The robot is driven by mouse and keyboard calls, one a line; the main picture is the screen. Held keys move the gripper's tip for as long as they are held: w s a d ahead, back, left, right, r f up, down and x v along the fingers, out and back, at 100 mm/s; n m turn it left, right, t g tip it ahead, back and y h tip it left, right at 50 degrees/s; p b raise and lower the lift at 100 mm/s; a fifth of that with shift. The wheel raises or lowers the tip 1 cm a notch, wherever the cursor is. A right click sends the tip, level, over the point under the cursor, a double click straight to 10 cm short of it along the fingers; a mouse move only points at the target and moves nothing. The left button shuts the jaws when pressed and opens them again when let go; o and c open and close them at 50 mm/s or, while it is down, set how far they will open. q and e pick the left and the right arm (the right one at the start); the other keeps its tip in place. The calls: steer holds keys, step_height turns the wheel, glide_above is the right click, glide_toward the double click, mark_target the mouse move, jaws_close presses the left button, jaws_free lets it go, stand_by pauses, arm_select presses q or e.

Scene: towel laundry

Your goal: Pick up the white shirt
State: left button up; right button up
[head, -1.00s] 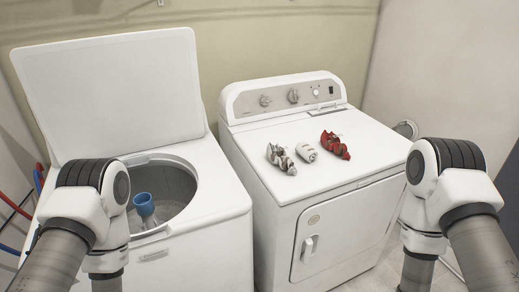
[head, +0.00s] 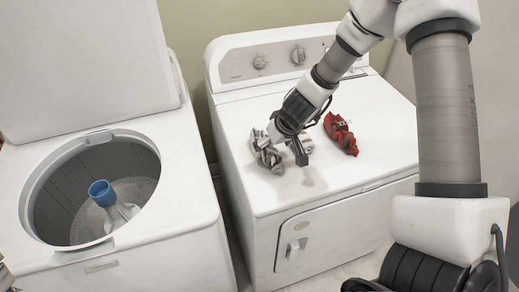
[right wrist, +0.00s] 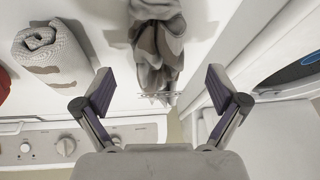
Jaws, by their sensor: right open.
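A white rolled cloth with faint grey patches, which looks like the white shirt (right wrist: 52,52), lies on the dryer top. It is at the left of the right wrist view; in the head view my right gripper partly hides it. A crumpled grey-and-white cloth (head: 265,152) lies beside it, and it also shows in the right wrist view (right wrist: 155,45). My right gripper (head: 289,147) is open and empty above the dryer top. In the right wrist view the grey cloth lines up between its fingers (right wrist: 160,88), and the roll is outside them. My left gripper is out of view.
A crumpled red cloth (head: 341,133) lies right of the roll on the dryer (head: 365,165). The dryer's control panel (head: 235,60) rises at the back. The open washer (head: 185,215) with a blue-topped agitator (head: 101,192) stands left. The dryer's front top is clear.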

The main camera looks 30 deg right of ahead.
steer(key=b+x, duration=0.2)
steer(key=x, duration=0.1)
steer(key=d+b+x, duration=0.1)
steer(key=x, duration=0.1)
steer(key=shift+w+f, duration=0.1)
steer(key=shift+f, duration=0.1)
steer(key=shift+r, duration=0.1)
steer(key=shift+a+r, duration=0.1)
steer(key=shift+r, duration=0.05)
steer(key=shift+a+r, duration=0.1)
steer(key=c, duration=1.3)
steer(key=shift+p, duration=0.3)
steer(key=shift+c, duration=0.2)
